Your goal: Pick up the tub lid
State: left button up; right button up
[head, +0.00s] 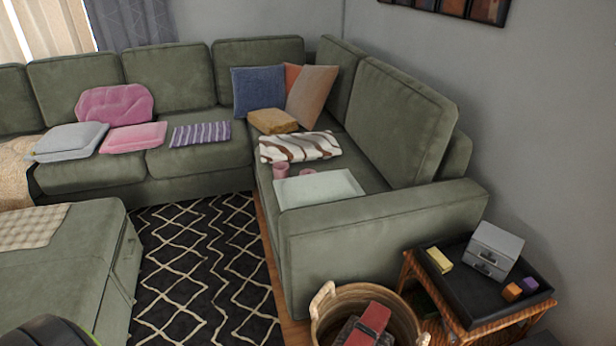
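A pale, flat, rectangular piece with a low raised rim (318,188) lies on the sofa seat at the right end, beside the armrest. It may be the tub lid or a shallow tray; I cannot tell which. Two small pink cup-like things (281,170) stand by its far left corner. No other thing in view is clearly a tub lid. Neither of my grippers shows in the head view. A dark rounded shape with a green edge at the bottom left is probably part of my arm.
The green sectional's armrest (385,222) stands in front of the pale piece. A wicker basket (327,303) and a side table with a black tray (462,298) stand at the lower right. The ottoman (75,255) is at left; the patterned rug (205,265) is clear.

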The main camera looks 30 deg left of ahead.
aim_at(280, 168)
jog(key=j+z, duration=0.2)
jog(key=z, duration=0.4)
jog(key=i+j+z, duration=0.1)
jog(key=j+z, duration=0.3)
jog(key=j, duration=0.65)
jog(key=j+z, duration=0.4)
jog(key=j, duration=1.1)
jog(key=k+j+z, duration=0.1)
jog(key=j, duration=0.4)
jog(key=k+j, duration=0.15)
jog(key=j, duration=0.85)
jog(key=k+j+z, duration=0.1)
jog(key=j, duration=0.35)
jog(key=k, duration=0.05)
